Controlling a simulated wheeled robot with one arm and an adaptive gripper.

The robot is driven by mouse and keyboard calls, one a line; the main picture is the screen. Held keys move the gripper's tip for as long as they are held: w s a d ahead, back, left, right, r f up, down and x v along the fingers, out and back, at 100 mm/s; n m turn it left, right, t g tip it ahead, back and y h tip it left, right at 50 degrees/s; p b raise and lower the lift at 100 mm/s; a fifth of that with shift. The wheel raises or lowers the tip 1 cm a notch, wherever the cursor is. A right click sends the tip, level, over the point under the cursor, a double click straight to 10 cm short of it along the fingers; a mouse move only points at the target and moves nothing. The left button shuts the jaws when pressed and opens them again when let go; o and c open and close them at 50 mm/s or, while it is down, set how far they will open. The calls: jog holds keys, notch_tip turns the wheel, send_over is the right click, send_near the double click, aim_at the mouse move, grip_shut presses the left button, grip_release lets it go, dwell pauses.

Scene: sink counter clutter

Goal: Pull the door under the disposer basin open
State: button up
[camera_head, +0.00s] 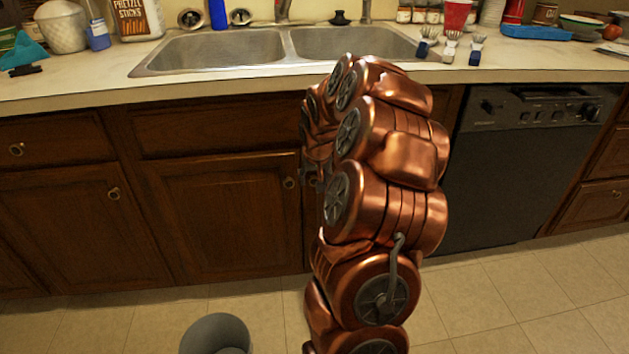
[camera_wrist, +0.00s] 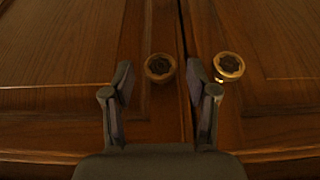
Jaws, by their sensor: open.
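The double sink has a left basin (camera_head: 222,50) and a right basin (camera_head: 352,43); no disposer shows. Below are two brown wooden cabinet doors; the left door (camera_head: 225,220) is shut, and my arm covers most of the right one. My gripper (camera_head: 312,178) is partly hidden by my arm in the head view. In the wrist view my gripper (camera_wrist: 160,70) is open, with one brass knob (camera_wrist: 160,67) showing between its fingertips. Contact cannot be told. The other knob (camera_wrist: 229,67) lies outside the right-hand finger.
A black dishwasher (camera_head: 520,165) stands right of the doors. A grey bin (camera_head: 215,335) is on the floor at the front. The tiled floor (camera_head: 500,300) is clear at the right.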

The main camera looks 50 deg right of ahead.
jog(key=shift+w+d+f, duration=0.1)
jog(key=shift+w+f, duration=0.05)
jog(key=shift+f, duration=0.2)
grip_shut()
dwell(0.3)
